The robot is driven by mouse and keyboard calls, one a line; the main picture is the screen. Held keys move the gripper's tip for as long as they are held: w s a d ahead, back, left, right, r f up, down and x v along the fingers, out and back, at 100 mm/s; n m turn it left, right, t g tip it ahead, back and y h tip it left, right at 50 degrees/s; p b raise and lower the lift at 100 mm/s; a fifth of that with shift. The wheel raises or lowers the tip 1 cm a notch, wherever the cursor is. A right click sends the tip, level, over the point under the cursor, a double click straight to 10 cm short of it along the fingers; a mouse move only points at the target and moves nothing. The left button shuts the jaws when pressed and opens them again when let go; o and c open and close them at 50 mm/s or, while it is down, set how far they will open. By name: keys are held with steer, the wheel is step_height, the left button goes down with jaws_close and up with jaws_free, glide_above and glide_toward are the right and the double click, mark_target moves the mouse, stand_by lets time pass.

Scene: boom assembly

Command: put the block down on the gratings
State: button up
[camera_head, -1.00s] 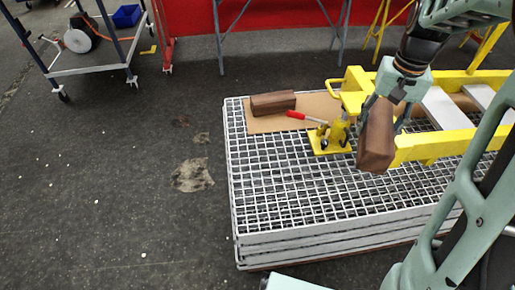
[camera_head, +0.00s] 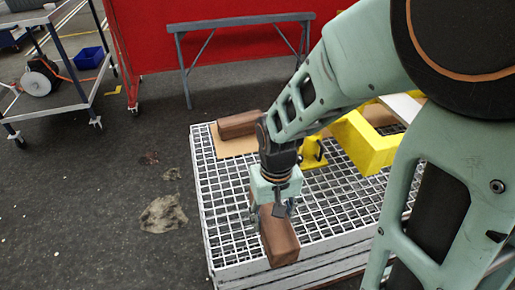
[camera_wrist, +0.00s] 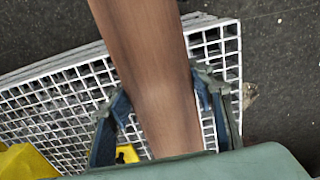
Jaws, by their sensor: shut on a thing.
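A brown wooden block (camera_head: 279,240) is held in my gripper (camera_head: 271,208) above the near part of the stacked gratings (camera_head: 222,225). In the wrist view the block (camera_wrist: 155,70) runs between the two fingers of my gripper (camera_wrist: 165,105), which are shut on its sides. The white gratings (camera_wrist: 60,105) show below and on both sides of it. Whether the block's underside touches the gratings is hidden.
A second brown block (camera_head: 238,124) lies on a cardboard sheet (camera_head: 233,145) at the far left of the gratings. A yellow jack (camera_head: 313,153) and yellow frame (camera_head: 365,140) stand behind my arm. Bare grating lies left of the held block.

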steer(key=w+f, duration=0.1)
steer(key=w, duration=0.1)
steer(key=w+a+f, duration=0.1)
steer(key=w, duration=0.1)
steer(key=w+f+b, duration=0.1)
steer(key=w, duration=0.2)
steer(key=shift+a+f, duration=0.15)
steer(key=shift+a, duration=0.2)
steer(key=w+f, duration=0.1)
steer(key=f, duration=0.1)
steer(key=w+f+b, duration=0.1)
steer(key=w, duration=0.1)
steer(key=w+a+f, duration=0.1)
steer(key=f, duration=0.1)
steer(key=shift+w+f, duration=0.2)
steer(key=shift+f, duration=0.1)
steer(key=shift+w+a+f+b, duration=0.1)
steer(key=shift+f+b, duration=0.45)
steer(key=shift+f, duration=0.95)
steer(key=shift+f, duration=0.15)
steer(key=o, duration=1.7)
step_height(320, 180, up, 12)
steer(key=p, duration=0.2)
steer(key=shift+p, duration=0.3)
